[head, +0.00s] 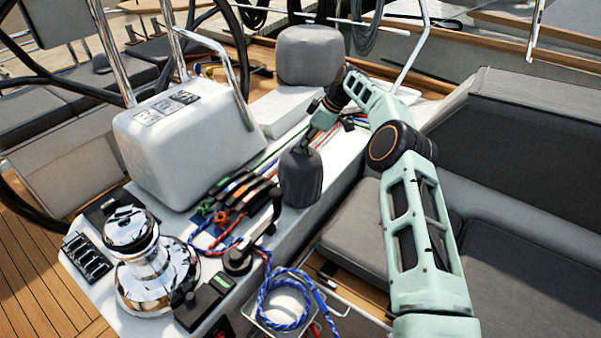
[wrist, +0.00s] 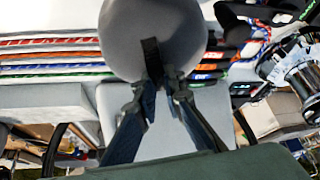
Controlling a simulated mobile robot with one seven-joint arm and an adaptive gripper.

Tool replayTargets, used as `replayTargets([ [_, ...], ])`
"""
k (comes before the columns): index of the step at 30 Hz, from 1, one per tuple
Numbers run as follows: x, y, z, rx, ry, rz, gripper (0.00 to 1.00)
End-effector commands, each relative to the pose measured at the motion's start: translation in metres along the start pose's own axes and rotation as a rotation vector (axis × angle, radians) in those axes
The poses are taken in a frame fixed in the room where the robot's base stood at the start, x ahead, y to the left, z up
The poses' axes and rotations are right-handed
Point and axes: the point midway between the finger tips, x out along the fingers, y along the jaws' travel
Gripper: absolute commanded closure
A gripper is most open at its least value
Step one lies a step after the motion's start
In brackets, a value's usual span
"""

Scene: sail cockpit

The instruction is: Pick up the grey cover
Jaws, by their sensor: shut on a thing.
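The grey cover (head: 301,180) is a small, dark, rounded fabric hood over the white coaming, among the rope clutches. In the wrist view the cover (wrist: 150,35) fills the upper middle, with a black strap (wrist: 152,62) on top. My gripper (head: 305,148) reaches down to the cover's top from the upper right. In the wrist view the fingertips of my gripper (wrist: 160,88) close in on the strap and pinch it. The underside of the cover is hidden, and I cannot tell whether it touches the surface below.
A chrome winch (head: 140,250) and black rope clutches (head: 238,195) stand left of the cover. A larger grey cover (head: 309,55) sits behind on the coaming. A white console (head: 185,130) with a steel rail is close by. A blue rope coil (head: 287,300) lies in front.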

Motion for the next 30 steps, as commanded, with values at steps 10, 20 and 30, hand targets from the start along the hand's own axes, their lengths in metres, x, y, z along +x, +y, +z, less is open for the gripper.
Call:
replayTargets([
  [10, -0.018, 0.0, -0.01, 0.0, 0.001, 0.001, 1.0],
  [20, -0.031, 0.0, -0.017, 0.0, 0.001, 0.001, 1.0],
  [30, -0.031, 0.0, -0.018, 0.001, 0.001, 0.001, 1.0],
])
